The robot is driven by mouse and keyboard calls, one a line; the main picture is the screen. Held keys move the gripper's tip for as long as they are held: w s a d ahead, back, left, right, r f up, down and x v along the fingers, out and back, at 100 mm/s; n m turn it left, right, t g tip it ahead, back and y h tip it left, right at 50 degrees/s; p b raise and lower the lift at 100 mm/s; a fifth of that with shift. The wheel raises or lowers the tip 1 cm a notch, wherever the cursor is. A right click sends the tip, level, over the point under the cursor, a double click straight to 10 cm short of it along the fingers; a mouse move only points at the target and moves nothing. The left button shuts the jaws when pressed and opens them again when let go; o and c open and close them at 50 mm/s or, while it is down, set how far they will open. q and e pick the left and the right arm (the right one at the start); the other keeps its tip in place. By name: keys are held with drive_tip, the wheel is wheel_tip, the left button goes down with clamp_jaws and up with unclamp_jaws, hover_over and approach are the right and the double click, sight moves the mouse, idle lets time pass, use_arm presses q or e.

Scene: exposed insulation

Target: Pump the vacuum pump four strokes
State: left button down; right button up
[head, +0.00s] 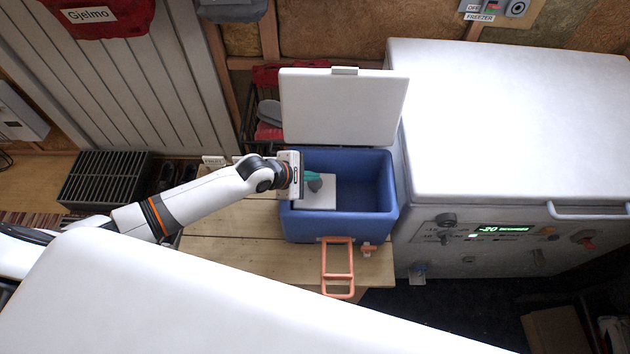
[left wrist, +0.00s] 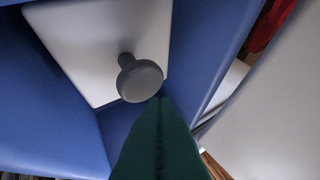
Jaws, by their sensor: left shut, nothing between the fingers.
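A grey round knob on a short stem (head: 315,185), which I take for the pump handle, stands on a white panel (head: 318,201) inside the blue box (head: 335,226). In the left wrist view the knob (left wrist: 140,82) shows close up above the white panel (left wrist: 85,45). My left gripper (head: 312,176) reaches in over the box's left side. Its green fingers (left wrist: 161,105) are shut and empty, their tips right beside the knob. I cannot tell whether they touch it. My right gripper is out of view.
The box's white lid (head: 344,105) stands open at its back. The box sits on a wooden table (head: 235,232), with an orange handle (head: 338,266) at its front. A large white freezer (head: 520,120) stands close on the right. A dark crate (head: 103,178) is at the left.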

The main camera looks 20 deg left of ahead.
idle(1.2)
use_arm(q)
drive_tip(key=shift+f, duration=0.1)
idle(0.4)
drive_tip(key=shift+f, duration=0.3)
idle(0.3)
